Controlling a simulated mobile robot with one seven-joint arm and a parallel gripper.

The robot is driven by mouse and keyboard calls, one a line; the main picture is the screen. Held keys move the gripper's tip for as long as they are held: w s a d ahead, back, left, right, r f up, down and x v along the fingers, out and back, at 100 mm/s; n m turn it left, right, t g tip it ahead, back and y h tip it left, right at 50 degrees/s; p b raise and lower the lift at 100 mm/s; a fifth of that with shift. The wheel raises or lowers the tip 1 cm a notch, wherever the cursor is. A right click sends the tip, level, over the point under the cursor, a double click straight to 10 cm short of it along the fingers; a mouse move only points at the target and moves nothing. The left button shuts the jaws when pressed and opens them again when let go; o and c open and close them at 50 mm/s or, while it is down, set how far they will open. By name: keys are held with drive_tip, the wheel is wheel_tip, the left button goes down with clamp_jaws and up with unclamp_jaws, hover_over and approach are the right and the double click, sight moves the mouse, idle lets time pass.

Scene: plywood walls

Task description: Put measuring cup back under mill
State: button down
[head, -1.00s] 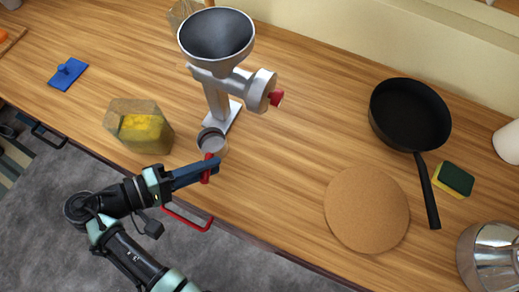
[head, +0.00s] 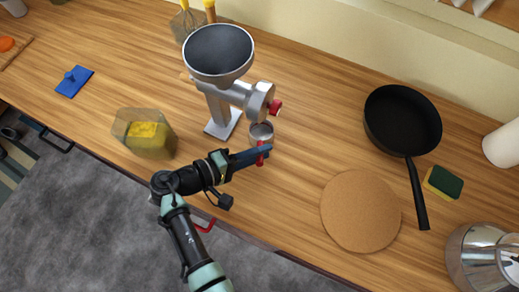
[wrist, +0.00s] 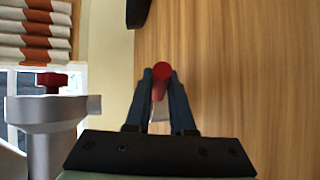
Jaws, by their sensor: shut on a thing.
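The mill (head: 220,85) stands on the counter, a grey metal grinder with a wide dark funnel on top and a red-tipped outlet on its right side. It also shows at the left of the wrist view (wrist: 48,125). The measuring cup (head: 261,132) is small and metallic with a red handle, and in the head view it appears just below the mill's outlet. My gripper (head: 262,155) is shut on the red handle, which shows between the fingers in the wrist view (wrist: 161,80). The cup's bowl is mostly hidden in the wrist view.
A clear container with yellow contents (head: 146,133) stands left of my arm. A round cork mat (head: 360,211), a black pan (head: 402,120), a sponge (head: 444,183) and a shiny metal pot (head: 484,255) are to the right.

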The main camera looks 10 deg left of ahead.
drive_tip(key=shift+f, duration=0.1)
drive_tip(key=c, duration=0.8)
unclamp_jaws()
drive_tip(key=shift+r, duration=0.2)
drive_tip(key=b+v, duration=0.2)
drive_tip(key=v, duration=1)
